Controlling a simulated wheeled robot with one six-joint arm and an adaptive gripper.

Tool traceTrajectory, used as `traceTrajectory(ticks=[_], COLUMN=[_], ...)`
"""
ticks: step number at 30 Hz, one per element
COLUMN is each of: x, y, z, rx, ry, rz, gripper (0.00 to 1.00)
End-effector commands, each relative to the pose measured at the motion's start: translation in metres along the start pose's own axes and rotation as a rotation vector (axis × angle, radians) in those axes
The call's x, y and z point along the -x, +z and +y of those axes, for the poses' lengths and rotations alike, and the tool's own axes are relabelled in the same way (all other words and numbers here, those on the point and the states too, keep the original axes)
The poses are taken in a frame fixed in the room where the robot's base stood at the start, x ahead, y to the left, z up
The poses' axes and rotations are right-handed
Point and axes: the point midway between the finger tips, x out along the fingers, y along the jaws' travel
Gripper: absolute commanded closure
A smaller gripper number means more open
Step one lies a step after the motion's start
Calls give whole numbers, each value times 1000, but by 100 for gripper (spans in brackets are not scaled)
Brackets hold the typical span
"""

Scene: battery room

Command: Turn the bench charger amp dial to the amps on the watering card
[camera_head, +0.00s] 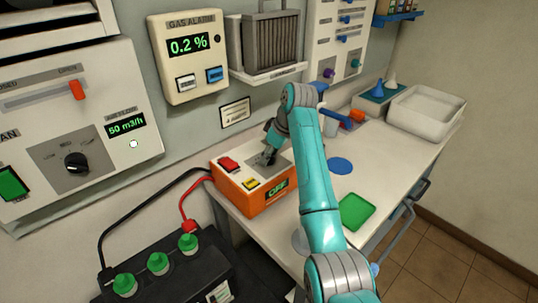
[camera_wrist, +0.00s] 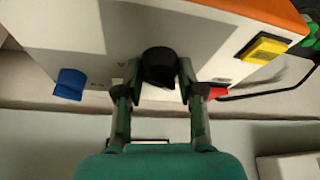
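The bench charger (camera_head: 262,202) is an orange box with a pale top panel at the left end of the bench. Its display (camera_head: 277,190) reads OFF. The dial's scale is too small to read. A small framed card (camera_head: 235,115) hangs on the wall behind the charger; its writing is unreadable, so I cannot tell whether it is the watering card.
The charger has a red switch (camera_head: 229,164) and a yellow button (camera_head: 250,183); a blue part (camera_wrist: 70,84) shows in the wrist view. A black battery (camera_head: 180,282) with green caps stands below left. A green tray (camera_head: 355,212) and a white tub (camera_head: 426,110) are on the bench.

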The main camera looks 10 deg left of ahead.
Motion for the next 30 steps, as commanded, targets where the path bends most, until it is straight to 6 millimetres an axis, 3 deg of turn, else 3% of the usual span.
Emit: traceTrajectory(ticks=[11,30], x=[0,-1], y=[0,0], z=[-1,-3], rx=[-47,-472], ry=[19,196], rz=[0,-1], gripper=[97,97])
